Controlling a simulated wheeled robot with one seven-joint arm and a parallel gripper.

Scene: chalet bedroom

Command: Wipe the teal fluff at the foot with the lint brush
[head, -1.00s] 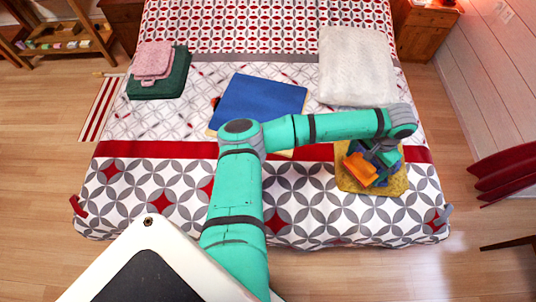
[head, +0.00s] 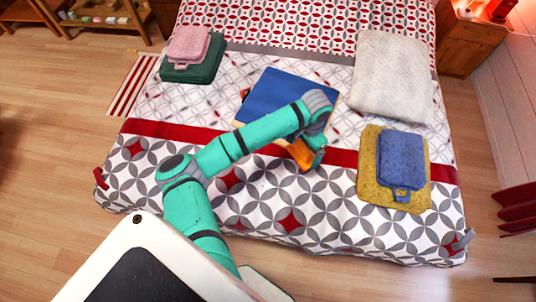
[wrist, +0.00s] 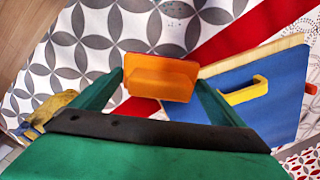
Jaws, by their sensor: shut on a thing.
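The lint brush, an orange block (head: 301,154), hangs from my gripper (head: 316,148) over the foot part of the bed, just below the blue board. In the wrist view the orange brush (wrist: 158,77) sits between the two green fingers (wrist: 158,88), and the gripper is shut on it. Whether the brush touches the bedspread (head: 255,195), I cannot tell.
A blue board (head: 275,97) with wooden edges lies mid-bed; a yellow handle (wrist: 245,91) shows on it. A blue towel (head: 401,160) lies on a mustard towel (head: 375,189) at right. A white blanket (head: 392,78) and pink (head: 189,44) and green (head: 180,72) towels lie farther up.

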